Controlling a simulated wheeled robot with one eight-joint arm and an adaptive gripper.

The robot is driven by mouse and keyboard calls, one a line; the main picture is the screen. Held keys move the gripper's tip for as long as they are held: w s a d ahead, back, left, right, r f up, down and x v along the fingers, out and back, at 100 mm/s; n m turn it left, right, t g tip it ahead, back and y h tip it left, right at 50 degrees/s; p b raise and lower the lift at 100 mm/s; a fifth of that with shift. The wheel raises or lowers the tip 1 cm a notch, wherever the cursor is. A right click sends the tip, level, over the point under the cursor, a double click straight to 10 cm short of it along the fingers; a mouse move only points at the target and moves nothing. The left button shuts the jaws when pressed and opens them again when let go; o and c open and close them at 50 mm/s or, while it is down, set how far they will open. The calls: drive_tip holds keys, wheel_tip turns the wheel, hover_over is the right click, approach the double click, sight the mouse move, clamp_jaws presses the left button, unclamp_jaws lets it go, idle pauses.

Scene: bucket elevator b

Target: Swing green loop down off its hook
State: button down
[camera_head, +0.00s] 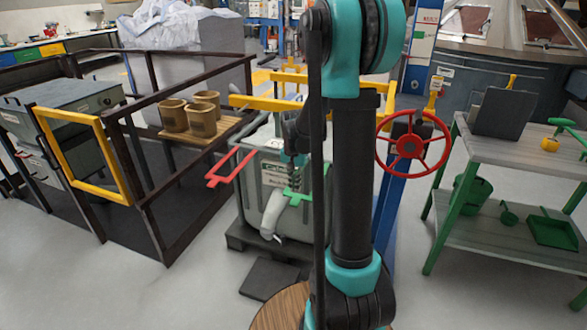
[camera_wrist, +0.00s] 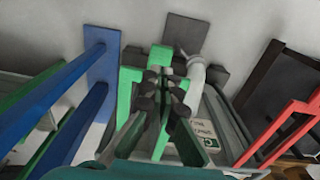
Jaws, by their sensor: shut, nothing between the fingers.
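The green loop (camera_wrist: 128,95) shows in the wrist view as upright green bars close around my fingers. In the head view its lower part (camera_head: 296,194) shows in front of the grey bin, above the pale bent spout. My gripper (camera_wrist: 160,88) is shut and empty, with its dark fingertips among the green bars. I cannot tell whether they touch the loop. The hook cannot be made out clearly.
A grey labelled bin (camera_head: 262,178) stands behind my arm. A red fork-shaped bar (camera_head: 231,167) is at its left, a red handwheel (camera_head: 411,146) and blue post (camera_head: 385,215) at its right. A yellow rail (camera_head: 265,103) crosses above. Dark railings (camera_head: 178,95) stand left.

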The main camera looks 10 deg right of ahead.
wheel_tip(320, 180, up, 9)
drive_tip(key=s+f+n+t, duration=0.2)
drive_tip(key=s+f, duration=0.3)
drive_tip(key=s, duration=0.5)
drive_tip(key=s+a+f+n+t, duration=0.1)
drive_tip(key=s+f+n, duration=0.3)
drive_tip(key=s, duration=0.7)
drive_tip(key=shift+a+f+n+t, duration=0.3)
drive_tip(key=shift+f+n+t, duration=0.1)
drive_tip(key=shift+f, duration=0.05)
idle(0.6)
